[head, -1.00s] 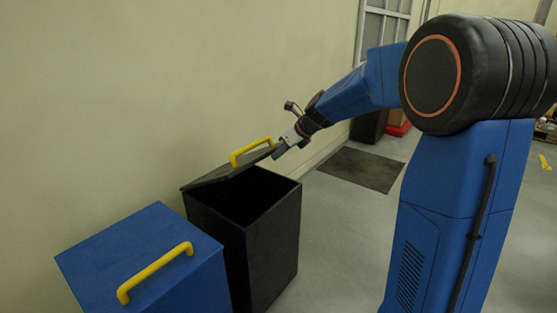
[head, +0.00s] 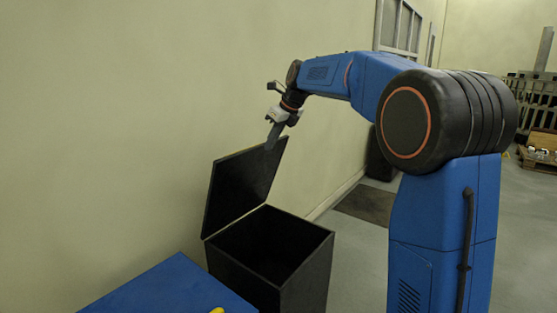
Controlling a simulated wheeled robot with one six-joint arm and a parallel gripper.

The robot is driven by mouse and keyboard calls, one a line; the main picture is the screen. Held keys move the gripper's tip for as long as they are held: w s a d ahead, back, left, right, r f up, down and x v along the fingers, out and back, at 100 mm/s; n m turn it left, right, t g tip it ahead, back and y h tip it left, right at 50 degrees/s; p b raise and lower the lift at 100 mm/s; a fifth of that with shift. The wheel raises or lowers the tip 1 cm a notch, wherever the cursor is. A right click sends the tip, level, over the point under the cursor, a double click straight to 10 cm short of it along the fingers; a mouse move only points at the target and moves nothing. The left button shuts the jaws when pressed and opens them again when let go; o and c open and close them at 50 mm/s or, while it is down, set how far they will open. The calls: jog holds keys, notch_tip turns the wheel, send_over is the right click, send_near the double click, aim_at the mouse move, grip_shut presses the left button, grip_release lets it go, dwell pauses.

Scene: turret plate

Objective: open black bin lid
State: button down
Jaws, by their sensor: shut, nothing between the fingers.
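The black bin (head: 309,276) stands on the floor by the wall, and its dark inside shows. Its black lid (head: 238,188) is swung up steeply on the wall side, with its underside facing the opening. The lid's yellow handle is hidden behind it. My gripper (head: 271,138) is at the top right corner of the lid, pointing down with its fingers shut and nothing held. The fingers overlap the lid's upper edge in the picture; I cannot tell whether they touch it.
A blue bin (head: 172,290) with a yellow handle (head: 216,311) is at the lower left, close to the black bin. The pale wall (head: 110,120) runs behind both. A dark mat (head: 367,203) lies on the floor beyond. A pallet with items (head: 540,148) is far right.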

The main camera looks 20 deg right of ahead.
jog(key=w+a+r, duration=0.3)
jog(key=w+a, duration=0.4)
jog(key=w, duration=0.2)
jog(key=shift+w, duration=0.3)
jog(key=shift+a+r, duration=0.1)
jog(key=v, duration=1.7)
jog(key=s+d+f+n+h, duration=0.1)
jog(key=s+f+n, duration=0.1)
jog(key=s+n, duration=0.35)
jog(key=s+d+f+n, duration=0.1)
jog(key=s+f+n, duration=0.1)
jog(key=s, duration=0.6)
jog(key=s+d+f+n+h, duration=0.1)
jog(key=s+d+f+n, duration=0.1)
jog(key=s+f+n, duration=0.8)
jog(key=s+d+f+n+h, duration=0.1)
jog(key=s+d+f+n, duration=0.2)
jog(key=s+f+n, duration=0.8)
jog(key=s+f, duration=1.3)
jog(key=s, duration=0.4)
jog(key=shift+s+f+h, duration=0.15)
jog(key=shift+h, duration=0.15)
